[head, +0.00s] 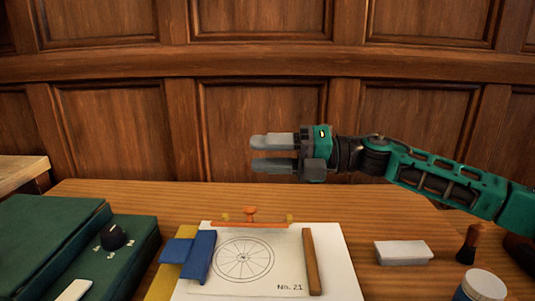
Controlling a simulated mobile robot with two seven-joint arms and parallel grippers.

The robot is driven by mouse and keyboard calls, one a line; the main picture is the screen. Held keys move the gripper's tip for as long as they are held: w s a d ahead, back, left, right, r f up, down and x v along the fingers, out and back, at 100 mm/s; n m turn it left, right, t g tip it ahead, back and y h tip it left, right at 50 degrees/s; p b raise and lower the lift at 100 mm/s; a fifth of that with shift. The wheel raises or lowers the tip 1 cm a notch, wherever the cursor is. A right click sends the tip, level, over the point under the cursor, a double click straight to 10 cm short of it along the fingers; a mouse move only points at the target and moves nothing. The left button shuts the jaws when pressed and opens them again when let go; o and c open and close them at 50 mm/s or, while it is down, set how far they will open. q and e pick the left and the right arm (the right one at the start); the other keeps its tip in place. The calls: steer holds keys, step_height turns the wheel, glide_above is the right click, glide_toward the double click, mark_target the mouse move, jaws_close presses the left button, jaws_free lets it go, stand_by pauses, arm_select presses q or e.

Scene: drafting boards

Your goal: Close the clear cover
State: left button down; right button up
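I cannot make out a clear cover for certain in the head view. A white sheet (265,281) with a spoked wheel drawing and the label "No. 21" lies on the table. An orange bar (250,223) with a raised knob runs along its far edge. A blue block (199,256) is at its left side and a brown strip (312,262) at its right. My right gripper (257,152) is raised beyond and above the sheet, pointing left. Its two fingers are apart with nothing between them. My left gripper is not in view.
A green box (133,252) with a black knob (113,236) stands at the left. A white block (403,252), a brown bottle-like object (471,244) and a white-lidded jar (483,286) stand at the right. A wood-panelled wall (120,120) rises behind the table. The table's far strip is clear.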

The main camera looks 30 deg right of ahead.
steer(key=b+v, duration=0.4)
steer(key=v, duration=0.9)
steer(key=shift+b, duration=0.4)
steer(key=shift+a, duration=0.1)
